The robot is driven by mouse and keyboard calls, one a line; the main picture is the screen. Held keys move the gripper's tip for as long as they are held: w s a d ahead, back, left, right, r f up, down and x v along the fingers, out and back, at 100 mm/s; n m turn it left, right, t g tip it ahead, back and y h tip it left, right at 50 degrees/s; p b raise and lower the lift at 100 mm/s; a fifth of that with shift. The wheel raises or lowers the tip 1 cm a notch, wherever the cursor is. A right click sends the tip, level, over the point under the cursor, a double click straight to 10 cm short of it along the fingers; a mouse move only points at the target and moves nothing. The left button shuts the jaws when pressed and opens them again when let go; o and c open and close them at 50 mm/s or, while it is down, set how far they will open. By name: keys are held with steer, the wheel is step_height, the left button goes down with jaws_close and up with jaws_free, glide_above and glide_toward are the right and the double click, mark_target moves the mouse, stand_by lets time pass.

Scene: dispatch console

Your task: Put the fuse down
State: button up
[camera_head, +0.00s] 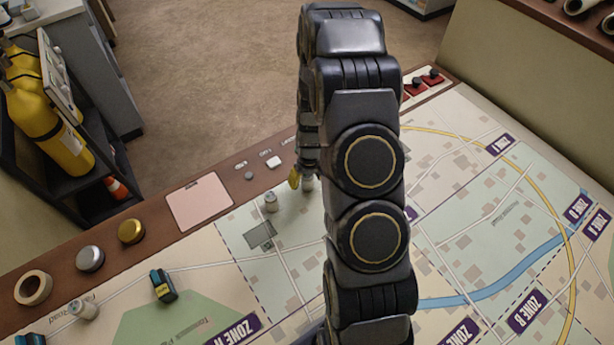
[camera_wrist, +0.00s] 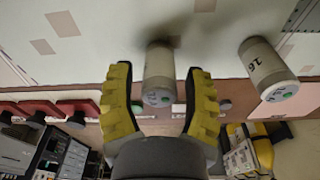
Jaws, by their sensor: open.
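A pale cylindrical fuse (camera_wrist: 159,70) is between the two yellow fingers of my gripper (camera_wrist: 160,90) in the wrist view. The fingers are open, with a gap on each side of it. Its base meets the map surface with a dark shadow, so it appears to stand upright there. In the head view this fuse (camera_head: 308,184) shows partly beside my yellow fingertip (camera_head: 295,179); my arm hides much around it. A second similar fuse (camera_wrist: 267,68), marked 16, stands apart to the right; it also shows in the head view (camera_head: 271,202).
A third similar cylinder (camera_head: 82,309) stands at the lower left, near a teal and black item (camera_head: 163,285). A pink pad (camera_head: 199,203), silver knob (camera_head: 90,258), gold knob (camera_head: 131,231) and tape roll (camera_head: 33,288) lie along the brown edge. The map right of my arm is clear.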

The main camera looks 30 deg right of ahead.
mark_target(309, 179)
step_height(309, 179, up, 12)
steer(key=s, duration=0.1)
steer(key=s+a+r+n+g, duration=0.1)
steer(key=s+a+r, duration=0.7)
steer(key=a+r, duration=0.25)
steer(key=s+a+r+g, duration=0.1)
steer(key=s+a+r, duration=0.1)
steer(key=s, duration=0.5)
steer(key=s+a+r+n+g, duration=0.1)
steer(key=s+a+r, duration=0.2)
steer(key=s, duration=0.4)
steer(key=shift+a+r, duration=0.3)
steer(key=shift+a, duration=0.1)
